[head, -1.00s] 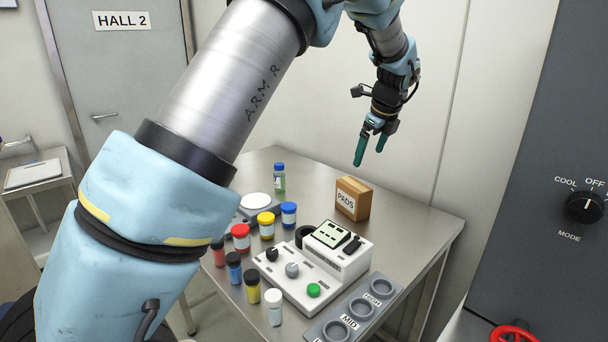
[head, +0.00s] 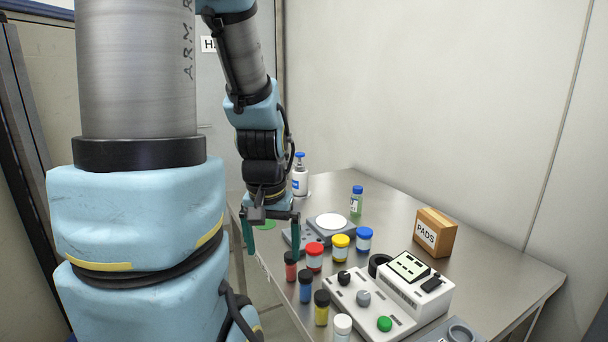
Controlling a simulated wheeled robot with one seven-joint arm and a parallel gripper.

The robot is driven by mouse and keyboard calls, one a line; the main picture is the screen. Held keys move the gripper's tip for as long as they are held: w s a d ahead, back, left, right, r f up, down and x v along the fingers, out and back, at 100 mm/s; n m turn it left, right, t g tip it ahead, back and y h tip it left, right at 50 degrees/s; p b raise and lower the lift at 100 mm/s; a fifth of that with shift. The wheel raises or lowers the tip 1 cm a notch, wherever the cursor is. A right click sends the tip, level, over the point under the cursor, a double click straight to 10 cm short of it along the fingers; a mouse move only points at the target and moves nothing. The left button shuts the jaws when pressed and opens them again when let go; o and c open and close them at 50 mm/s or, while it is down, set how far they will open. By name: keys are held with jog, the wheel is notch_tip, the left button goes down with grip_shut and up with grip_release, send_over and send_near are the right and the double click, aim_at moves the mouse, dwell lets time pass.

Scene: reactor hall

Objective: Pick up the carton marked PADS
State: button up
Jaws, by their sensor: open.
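The carton marked PADS (head: 435,234) is a small brown box with a white label. It stands upright on the metal table (head: 495,268), toward the back right. My gripper (head: 272,248) has two green fingers spread apart, with nothing between them. It points down at the table's left edge, well to the left of the carton. Several jars and the white instrument lie between them in the picture.
A white instrument (head: 400,295) with a screen stands in front of the carton. The table right of the carton is clear.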

jog(key=w+d+r+t+h+b, duration=0.1)
jog(key=w+d+t+h+b, duration=0.4)
jog(key=w+d, duration=1.7)
jog(key=n+t+y+b, duration=0.4)
jog(key=t+y+b, duration=0.3)
jog(key=t, duration=0.1)
send_over(440, 219)
jog(key=s, duration=0.3)
notch_tip(440, 219, down, 2)
jog(key=shift+w+d, duration=0.1)
jog(key=shift+d, duration=0.05)
jog(key=s+d+f+n+y, duration=0.1)
jog(key=s+d+f+y, duration=0.1)
jog(key=s, duration=0.4)
jog(key=shift+g, duration=0.3)
jog(key=p+x, duration=0.3)
jog(key=x, duration=0.8)
